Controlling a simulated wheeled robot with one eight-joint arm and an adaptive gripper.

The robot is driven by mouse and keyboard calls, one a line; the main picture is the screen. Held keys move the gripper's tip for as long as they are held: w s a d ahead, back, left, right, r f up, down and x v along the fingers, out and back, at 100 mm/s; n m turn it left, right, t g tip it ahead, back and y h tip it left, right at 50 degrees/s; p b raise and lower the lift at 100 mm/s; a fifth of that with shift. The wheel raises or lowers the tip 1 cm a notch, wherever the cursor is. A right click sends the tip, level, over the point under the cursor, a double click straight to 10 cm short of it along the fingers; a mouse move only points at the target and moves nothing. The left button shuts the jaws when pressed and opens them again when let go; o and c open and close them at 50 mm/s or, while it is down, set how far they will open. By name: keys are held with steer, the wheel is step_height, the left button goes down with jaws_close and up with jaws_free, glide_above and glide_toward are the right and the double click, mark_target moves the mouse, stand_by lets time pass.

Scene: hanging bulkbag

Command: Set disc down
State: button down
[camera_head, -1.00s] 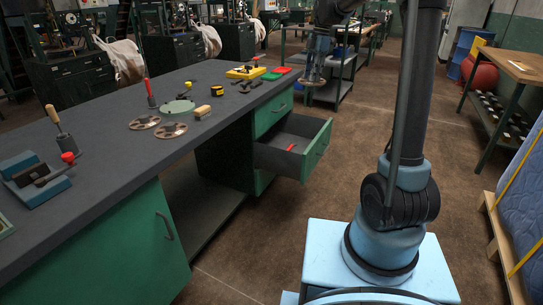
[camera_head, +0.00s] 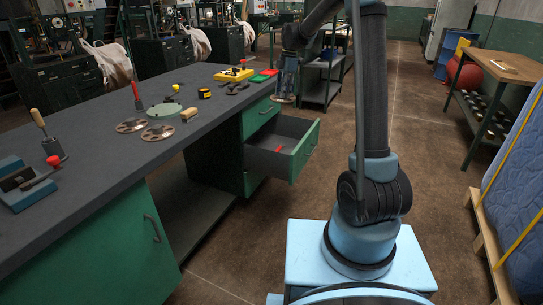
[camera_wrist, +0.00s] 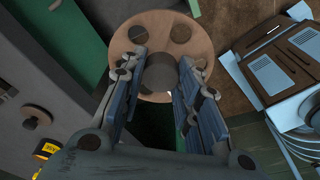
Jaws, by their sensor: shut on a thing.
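My gripper (camera_wrist: 155,95) is shut on a tan disc with round holes (camera_wrist: 182,33) in the wrist view. In the head view my gripper (camera_head: 286,82) hangs past the bench's right edge, near the open drawer, with the disc (camera_head: 284,100) under the fingers. The disc is apart from the bench top. Two similar discs, a left one (camera_head: 131,125) and a right one (camera_head: 158,133), lie flat on the dark bench top (camera_head: 95,165). A green round plate (camera_head: 165,110) lies just behind them.
The open drawer (camera_head: 291,160) juts from the bench. A wooden block (camera_head: 190,113), a yellow tape measure (camera_head: 204,93), a yellow tray (camera_head: 232,75) and a red-handled tool (camera_head: 136,97) are on the bench. The near middle of the bench top is clear.

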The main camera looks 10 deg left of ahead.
steer(key=shift+m, duration=0.8)
steer(key=shift+w+a+f, duration=0.2)
steer(key=shift+w+f, duration=0.8)
steer(key=shift+f, duration=6.25)
steer(key=shift+w+a+f, duration=0.25)
steer(key=shift+w+f, duration=0.75)
steer(key=shift+f, duration=6.3)
steer(key=shift+w+a+f, duration=0.2)
steer(key=shift+w+f, duration=0.8)
steer(key=shift+f, duration=6.25)
steer(key=c, duration=1.2)
jaws_free()
